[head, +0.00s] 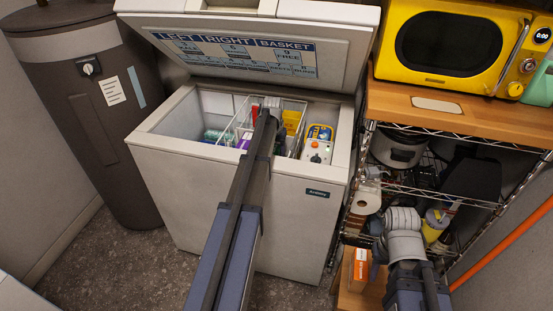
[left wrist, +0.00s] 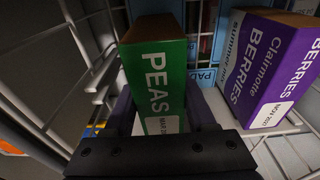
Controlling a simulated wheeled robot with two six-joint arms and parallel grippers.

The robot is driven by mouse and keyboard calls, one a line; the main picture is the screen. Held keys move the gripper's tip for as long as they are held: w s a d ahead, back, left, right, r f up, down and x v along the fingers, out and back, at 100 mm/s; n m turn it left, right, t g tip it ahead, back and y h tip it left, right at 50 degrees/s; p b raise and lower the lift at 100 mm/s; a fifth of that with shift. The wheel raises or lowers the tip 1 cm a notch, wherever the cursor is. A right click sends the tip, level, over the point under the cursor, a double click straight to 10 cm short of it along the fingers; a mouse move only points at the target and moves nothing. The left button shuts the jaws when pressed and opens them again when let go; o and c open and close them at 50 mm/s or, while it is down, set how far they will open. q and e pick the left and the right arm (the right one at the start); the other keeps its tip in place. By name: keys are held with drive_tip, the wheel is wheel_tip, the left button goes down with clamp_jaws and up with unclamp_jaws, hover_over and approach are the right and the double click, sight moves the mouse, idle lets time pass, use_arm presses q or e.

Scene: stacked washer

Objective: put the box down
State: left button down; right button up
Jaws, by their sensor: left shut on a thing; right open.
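A green box marked PEAS (left wrist: 155,75) stands upright between the two fingers of my left gripper (left wrist: 158,108), which is shut on it. It is inside a white wire basket (left wrist: 40,112), and its lower end is hidden by the gripper. A purple box marked BERRIES (left wrist: 265,68) stands just to its right. In the head view my left arm reaches over the front of the open chest freezer (head: 160,148) into the basket, and its gripper is mostly hidden there. My right gripper (head: 402,216) is open and empty, low in front of the wire shelf.
The freezer lid (head: 240,55) stands raised behind the basket, with a LEFT, RIGHT, BASKET chart. Yellow and white packages (head: 318,143) sit at the right of the freezer. A wire shelf (head: 430,192) with a yellow microwave (head: 450,45) stands to the right; a grey tank (head: 88,110) stands left.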

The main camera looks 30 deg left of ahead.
use_arm(q)
drive_tip(key=shift+f, duration=0.1)
drive_tip(key=shift+f, duration=0.1)
drive_tip(key=shift+f, duration=0.15)
drive_tip(key=shift+c, duration=1.1)
unclamp_jaws()
drive_tip(key=shift+r, duration=0.2)
drive_tip(key=r+p, duration=0.4)
drive_tip(key=s+r+p, duration=0.1)
drive_tip(key=r+p, duration=0.7)
drive_tip(key=shift+s+d+r, duration=0.1)
drive_tip(key=shift+s+d, duration=0.05)
drive_tip(key=shift+s, duration=0.05)
